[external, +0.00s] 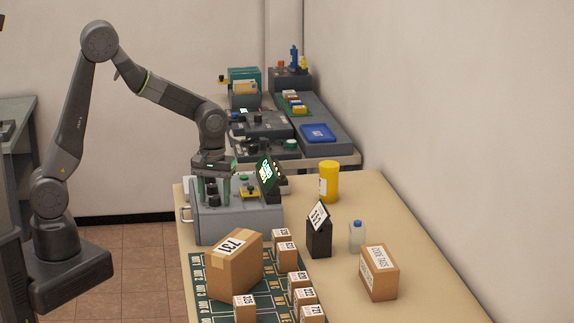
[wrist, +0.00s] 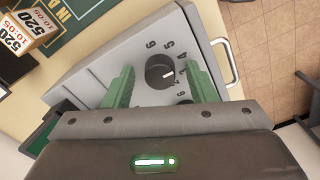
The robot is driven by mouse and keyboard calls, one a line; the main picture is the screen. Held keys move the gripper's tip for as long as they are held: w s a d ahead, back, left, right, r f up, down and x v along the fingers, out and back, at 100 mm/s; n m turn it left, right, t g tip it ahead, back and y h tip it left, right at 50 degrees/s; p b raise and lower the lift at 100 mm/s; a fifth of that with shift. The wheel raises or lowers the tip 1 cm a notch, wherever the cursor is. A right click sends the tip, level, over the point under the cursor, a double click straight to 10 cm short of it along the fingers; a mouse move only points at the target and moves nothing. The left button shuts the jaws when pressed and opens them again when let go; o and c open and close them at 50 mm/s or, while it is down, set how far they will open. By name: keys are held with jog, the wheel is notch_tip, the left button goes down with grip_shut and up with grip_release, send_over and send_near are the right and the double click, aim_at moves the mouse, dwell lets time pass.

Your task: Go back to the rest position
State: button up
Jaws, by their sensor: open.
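My gripper (external: 214,188) is at the end of my dark grey arm, above the left part of a grey control box on the table. Its green fingers point down and stand apart. In the wrist view my gripper (wrist: 160,88) is open, with a black numbered dial (wrist: 160,72) showing between the two fingers. I cannot tell whether the fingers touch the box. The grey control box (external: 240,226) has a tilted dark screen with green marks (external: 266,174) and a yellow part (external: 250,192) on top. Part of its top is hidden by my gripper.
A large box marked 731 (external: 234,266) and several small boxes stand on a green mat in front. A yellow canister (external: 329,182), a black stand (external: 319,238), a small bottle (external: 357,237) and a brown box (external: 379,272) stand to the right. Open air surrounds my arm at upper left.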

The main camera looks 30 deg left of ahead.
jog(key=m, duration=1.2)
jog(key=shift+m, duration=0.4)
jog(key=shift+r, duration=0.6)
